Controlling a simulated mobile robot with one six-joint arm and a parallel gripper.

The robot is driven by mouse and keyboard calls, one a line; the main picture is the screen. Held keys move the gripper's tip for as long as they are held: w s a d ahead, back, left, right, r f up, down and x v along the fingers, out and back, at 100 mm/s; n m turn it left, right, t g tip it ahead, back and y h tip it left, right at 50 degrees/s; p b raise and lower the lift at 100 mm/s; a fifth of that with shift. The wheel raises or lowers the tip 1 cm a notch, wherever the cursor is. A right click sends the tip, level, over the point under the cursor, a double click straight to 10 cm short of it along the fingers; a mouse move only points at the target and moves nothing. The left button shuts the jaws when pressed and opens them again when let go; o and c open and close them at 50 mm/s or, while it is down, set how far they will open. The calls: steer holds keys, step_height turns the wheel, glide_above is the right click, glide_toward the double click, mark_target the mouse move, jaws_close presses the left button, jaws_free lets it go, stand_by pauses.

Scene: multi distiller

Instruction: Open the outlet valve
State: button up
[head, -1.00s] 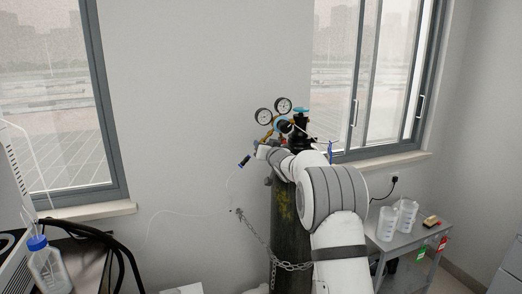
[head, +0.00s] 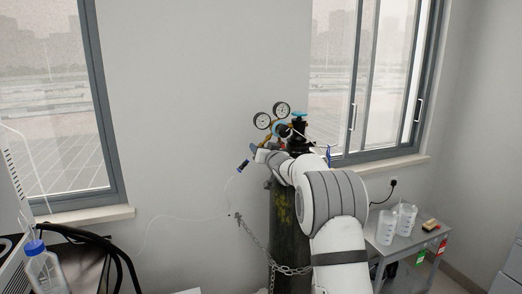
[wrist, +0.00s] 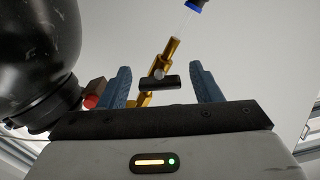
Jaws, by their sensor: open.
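The outlet valve shows in the wrist view as a short black bar handle (wrist: 160,82) with a silver screw, set on a brass fitting (wrist: 171,50). My gripper (wrist: 164,85) is open, with one blue finger on each side of the black handle and a visible gap on both sides. I cannot tell how deep the handle sits between the fingertips. In the head view, my arm hides most of the valve, below the two round gauges (head: 261,120) of the regulator. The dark green gas cylinder (head: 284,220) stands upright behind my arm.
A chain (head: 292,269) runs around the cylinder. A grey side table (head: 405,245) with plastic beakers stands right. A large black rounded body (wrist: 35,60) is close to the left finger.

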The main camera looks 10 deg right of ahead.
steer(key=s+d+b, duration=0.1)
steer(key=s+b, duration=0.1)
steer(key=s, duration=0.5)
steer(key=shift+s+d, duration=0.25)
steer(key=shift+s, duration=0.05)
steer(key=shift+c, duration=0.4)
